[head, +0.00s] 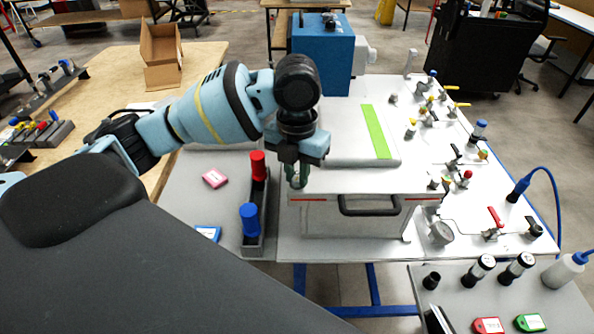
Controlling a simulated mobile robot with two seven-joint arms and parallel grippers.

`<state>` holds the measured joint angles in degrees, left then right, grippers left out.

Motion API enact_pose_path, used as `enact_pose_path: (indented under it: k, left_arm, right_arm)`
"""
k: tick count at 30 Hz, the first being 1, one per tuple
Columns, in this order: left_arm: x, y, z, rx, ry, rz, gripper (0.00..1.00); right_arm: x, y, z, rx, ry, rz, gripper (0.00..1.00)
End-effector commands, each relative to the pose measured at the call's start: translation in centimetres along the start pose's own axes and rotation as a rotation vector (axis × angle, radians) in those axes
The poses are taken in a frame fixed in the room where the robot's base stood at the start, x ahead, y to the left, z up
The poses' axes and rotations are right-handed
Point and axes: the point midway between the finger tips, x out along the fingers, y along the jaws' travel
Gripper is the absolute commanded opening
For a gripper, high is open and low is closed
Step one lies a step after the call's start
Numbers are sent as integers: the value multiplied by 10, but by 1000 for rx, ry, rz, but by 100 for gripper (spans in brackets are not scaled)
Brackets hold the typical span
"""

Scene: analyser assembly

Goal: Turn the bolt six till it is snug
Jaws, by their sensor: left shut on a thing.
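My left gripper (297,182) points straight down at the front left corner of the white analyser box (350,182). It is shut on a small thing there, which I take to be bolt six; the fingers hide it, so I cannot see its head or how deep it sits. The box has a black handle (369,210) on its front. A grey plate (345,150) with a bright green strip (377,132) lies on top of it. My right gripper is not in view.
A rack (253,237) with a red cylinder (258,165) and a blue cylinder (249,219) stands just left of the box. Valves and fittings (441,233) crowd the panel at right. A blue unit (322,58) stands behind.

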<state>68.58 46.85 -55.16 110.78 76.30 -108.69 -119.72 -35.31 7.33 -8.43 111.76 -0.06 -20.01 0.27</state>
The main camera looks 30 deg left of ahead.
Motion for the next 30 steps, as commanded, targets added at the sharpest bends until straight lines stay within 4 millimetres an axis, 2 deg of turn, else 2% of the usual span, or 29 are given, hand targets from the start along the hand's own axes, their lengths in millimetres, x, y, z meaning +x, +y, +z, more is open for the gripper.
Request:
enact_pose_path:
  k: [19, 23, 30]
  left_arm:
    - [-2, 0, 1, 615, -6, 1, 0]
    - [1, 0, 2, 736, -3, 0, 0]
    - [6, 1, 2, 897, 3, -1, 0]
  right_arm:
    - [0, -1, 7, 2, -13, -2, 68]
    - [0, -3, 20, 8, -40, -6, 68]
    - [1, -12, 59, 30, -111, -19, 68]
